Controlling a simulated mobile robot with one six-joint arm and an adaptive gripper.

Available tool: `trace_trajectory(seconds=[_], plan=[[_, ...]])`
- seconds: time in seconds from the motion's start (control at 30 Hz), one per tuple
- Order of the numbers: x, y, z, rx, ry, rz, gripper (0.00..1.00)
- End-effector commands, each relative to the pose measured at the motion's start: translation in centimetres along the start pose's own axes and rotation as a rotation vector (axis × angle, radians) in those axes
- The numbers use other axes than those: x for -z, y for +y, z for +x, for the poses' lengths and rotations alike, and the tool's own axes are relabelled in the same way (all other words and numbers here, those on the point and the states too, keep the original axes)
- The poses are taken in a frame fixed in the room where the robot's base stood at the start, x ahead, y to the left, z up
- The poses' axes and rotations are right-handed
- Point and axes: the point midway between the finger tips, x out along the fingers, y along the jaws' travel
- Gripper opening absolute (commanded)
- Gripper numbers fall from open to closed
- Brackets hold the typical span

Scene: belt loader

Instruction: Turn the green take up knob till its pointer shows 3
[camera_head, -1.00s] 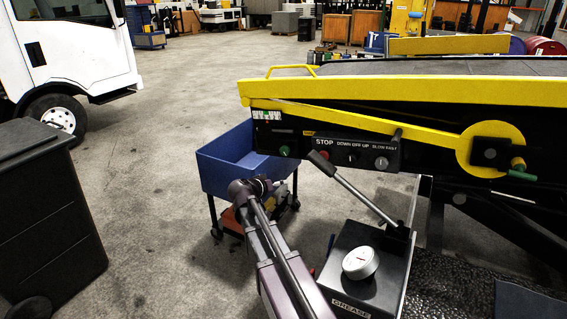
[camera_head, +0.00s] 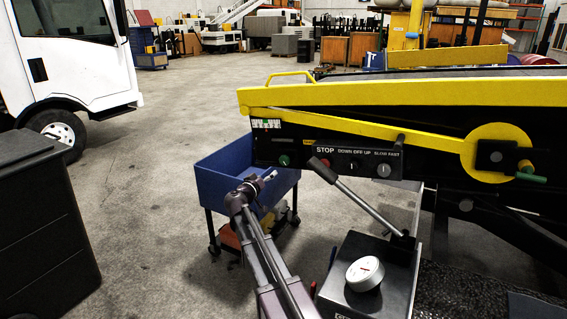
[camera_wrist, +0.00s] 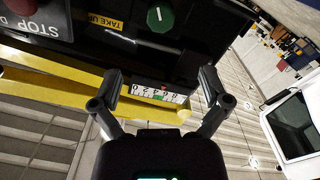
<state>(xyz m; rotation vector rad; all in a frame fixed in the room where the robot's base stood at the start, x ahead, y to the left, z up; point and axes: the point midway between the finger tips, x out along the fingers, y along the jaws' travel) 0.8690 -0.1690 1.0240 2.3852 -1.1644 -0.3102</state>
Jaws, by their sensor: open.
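The green take up knob (camera_head: 284,160) is on the dark side panel of the loader, left of the STOP button. In the wrist view the knob (camera_wrist: 160,17) is at the top, with a white line on its face, beside a yellow TAKE UP label (camera_wrist: 106,22). A small white scale (camera_wrist: 160,93) with numbers, a green patch and a red pointer shows between my fingers; the exact reading is too small to tell. The scale (camera_head: 266,124) is above the knob in the head view. My gripper (camera_wrist: 161,75) is open and empty, apart from the knob. In the head view my gripper (camera_head: 262,182) is below and left of it.
A STOP button (camera_head: 323,163) and switches sit right of the knob. A blue cart (camera_head: 215,185) stands behind my gripper.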

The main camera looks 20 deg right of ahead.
Motion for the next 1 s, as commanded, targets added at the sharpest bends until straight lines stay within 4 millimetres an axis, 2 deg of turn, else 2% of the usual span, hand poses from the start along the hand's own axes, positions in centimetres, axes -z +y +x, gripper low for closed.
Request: trace_trajectory(seconds=[0.17,0.37,1.0], plan=[[0.0,-0.1,0.8,0.000,-0.001,0.000,0.96],[0.1,-0.1,2.8,-0.001,-0.001,0.000,0.96],[0.1,-0.2,12.0,0.000,-0.001,0.000,0.96]])
